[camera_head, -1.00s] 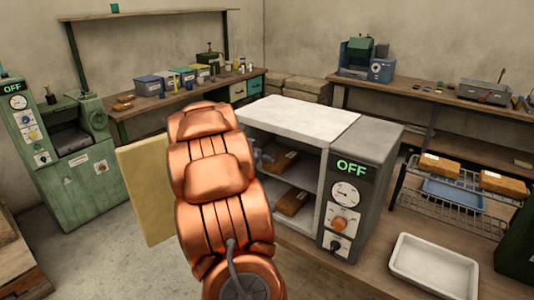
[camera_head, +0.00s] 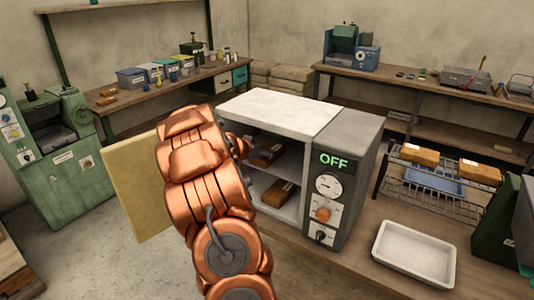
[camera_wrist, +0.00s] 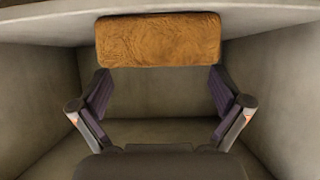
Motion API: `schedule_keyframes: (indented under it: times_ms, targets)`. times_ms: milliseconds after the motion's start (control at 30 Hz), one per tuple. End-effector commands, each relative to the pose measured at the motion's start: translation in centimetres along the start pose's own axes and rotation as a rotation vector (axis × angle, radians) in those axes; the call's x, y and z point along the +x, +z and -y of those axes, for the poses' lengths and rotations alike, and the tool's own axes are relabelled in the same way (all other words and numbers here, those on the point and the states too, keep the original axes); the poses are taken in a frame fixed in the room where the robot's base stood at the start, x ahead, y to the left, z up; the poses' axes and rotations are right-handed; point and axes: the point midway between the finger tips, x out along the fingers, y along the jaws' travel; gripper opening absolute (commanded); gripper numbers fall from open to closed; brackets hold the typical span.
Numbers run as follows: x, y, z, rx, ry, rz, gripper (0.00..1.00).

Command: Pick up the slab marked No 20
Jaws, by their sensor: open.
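Two brown slabs with pale labels lie inside the open-fronted oven (camera_head: 345,160), one on the upper shelf (camera_head: 265,157) and one on the lower shelf (camera_head: 277,193). Two more slabs, a left one (camera_head: 415,155) and a right one (camera_head: 480,172), lie on the wire rack at right. I cannot read a No 20 mark on any slab. My gripper (camera_wrist: 160,108) is open and empty in the wrist view, with a brown slab (camera_wrist: 158,40) just beyond its fingertips, centred between them. In the head view my arm mostly hides the gripper at the oven's left side.
A yellow panel (camera_head: 135,190) stands left of my arm. A green machine (camera_head: 60,160) and a back-left bench with boxes are farther off.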

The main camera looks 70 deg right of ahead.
Motion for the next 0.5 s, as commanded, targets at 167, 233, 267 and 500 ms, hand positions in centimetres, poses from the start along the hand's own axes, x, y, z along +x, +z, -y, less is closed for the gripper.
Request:
schedule_keyframes:
  times_ms: [167, 233, 267, 500]
  targets:
    - [1.6, -0.2, -0.1, -0.001, 0.000, 0.001, 1.00]
    - [2.1, -0.1, 0.0, -0.003, -0.001, 0.001, 1.00]
    - [2.2, -0.1, -0.1, -0.002, -0.001, 0.001, 1.00]
    - [2.7, 0.0, 0.0, -0.001, -0.002, 0.002, 1.00]
